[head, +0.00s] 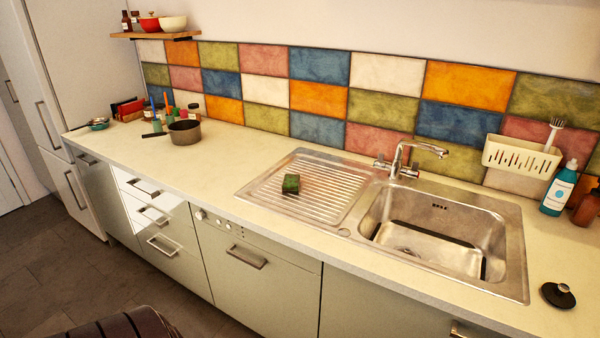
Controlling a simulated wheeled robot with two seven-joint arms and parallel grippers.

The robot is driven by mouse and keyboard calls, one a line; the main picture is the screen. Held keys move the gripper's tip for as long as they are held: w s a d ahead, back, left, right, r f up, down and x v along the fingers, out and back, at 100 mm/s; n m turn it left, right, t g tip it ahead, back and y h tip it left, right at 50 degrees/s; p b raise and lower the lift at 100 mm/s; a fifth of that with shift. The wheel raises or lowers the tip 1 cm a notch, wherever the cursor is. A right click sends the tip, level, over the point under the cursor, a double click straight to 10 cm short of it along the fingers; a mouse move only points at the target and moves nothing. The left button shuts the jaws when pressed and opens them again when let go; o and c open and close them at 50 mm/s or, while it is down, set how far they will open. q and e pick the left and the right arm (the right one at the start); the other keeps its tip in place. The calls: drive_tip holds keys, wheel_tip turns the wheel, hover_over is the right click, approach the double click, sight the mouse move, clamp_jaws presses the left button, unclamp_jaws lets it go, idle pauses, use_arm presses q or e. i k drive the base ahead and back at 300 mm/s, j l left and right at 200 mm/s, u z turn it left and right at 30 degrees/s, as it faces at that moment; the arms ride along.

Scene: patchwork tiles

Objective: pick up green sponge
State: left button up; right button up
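The green sponge (291,184) is a small dark green block with a darker front face. It lies on the ribbed drainboard (318,205) of the metal sink unit, left of the basin, with nothing touching it from above. Neither of my grippers shows in the head view.
The sink basin (436,228) and tap (405,160) are right of the sponge. A saucepan (185,132) stands on the counter at left. A white caddy (520,157), blue bottle (558,190) and black lid (558,295) are at right. The counter (225,165) left of the drainboard is clear.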

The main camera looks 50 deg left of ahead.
sight(291, 182)
drive_tip(key=u, duration=1.55)
drive_tip(key=i+j+z, duration=0.3)
drive_tip(key=i+j, duration=0.15)
drive_tip(key=j, duration=0.2)
drive_tip(key=i+j+z, duration=0.25)
drive_tip(key=j, duration=0.45)
drive_tip(key=i+j+z, duration=0.15)
drive_tip(key=i+j, duration=0.15)
drive_tip(key=j, duration=0.1)
